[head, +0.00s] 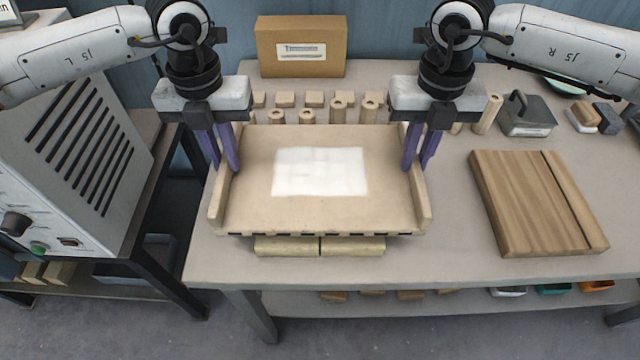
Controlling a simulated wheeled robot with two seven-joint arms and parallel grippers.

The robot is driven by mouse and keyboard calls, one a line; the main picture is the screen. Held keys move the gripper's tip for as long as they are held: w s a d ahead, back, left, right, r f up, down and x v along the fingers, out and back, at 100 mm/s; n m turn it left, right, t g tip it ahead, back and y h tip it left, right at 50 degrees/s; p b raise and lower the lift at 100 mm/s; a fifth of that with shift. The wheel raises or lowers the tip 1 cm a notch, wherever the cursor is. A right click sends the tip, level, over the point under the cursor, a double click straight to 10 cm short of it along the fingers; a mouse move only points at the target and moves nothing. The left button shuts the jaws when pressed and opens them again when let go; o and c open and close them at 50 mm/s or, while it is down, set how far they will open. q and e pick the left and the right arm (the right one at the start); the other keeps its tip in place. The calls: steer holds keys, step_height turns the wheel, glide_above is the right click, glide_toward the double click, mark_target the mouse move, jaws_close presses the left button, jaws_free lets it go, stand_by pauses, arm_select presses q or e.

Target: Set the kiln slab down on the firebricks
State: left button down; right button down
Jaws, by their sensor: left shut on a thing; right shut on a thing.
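The kiln slab (260,211) is a tan board with raised side rims and a white patch (320,172) in its middle. It is in the centre of the head view, over the front part of the table. Firebricks (352,246) show under its front edge, two end to end; the slab hides whatever else is beneath it. My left gripper (222,165) is shut on the slab's left rim. My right gripper (416,165) is shut on its right rim. I cannot tell whether the slab touches the bricks.
Several small posts (338,112) and blocks stand behind the slab, with a cardboard box (300,48) at the back. A grey kiln-like cabinet (85,150) stands at the left. Bare table (455,225) shows between slab and board.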

mark_target(410, 175)
arm_select(q)
steer(key=shift+s+a+r, duration=0.1)
steer(key=shift+s+a, duration=0.05)
steer(key=shift+s, duration=0.05)
arm_select(e)
steer(key=shift+s+d+r, duration=0.1)
steer(key=shift+s+d, duration=0.05)
steer(key=shift+s, duration=0.05)
arm_select(q)
steer(key=shift+f, duration=0.2)
arm_select(e)
steer(key=shift+f, duration=0.2)
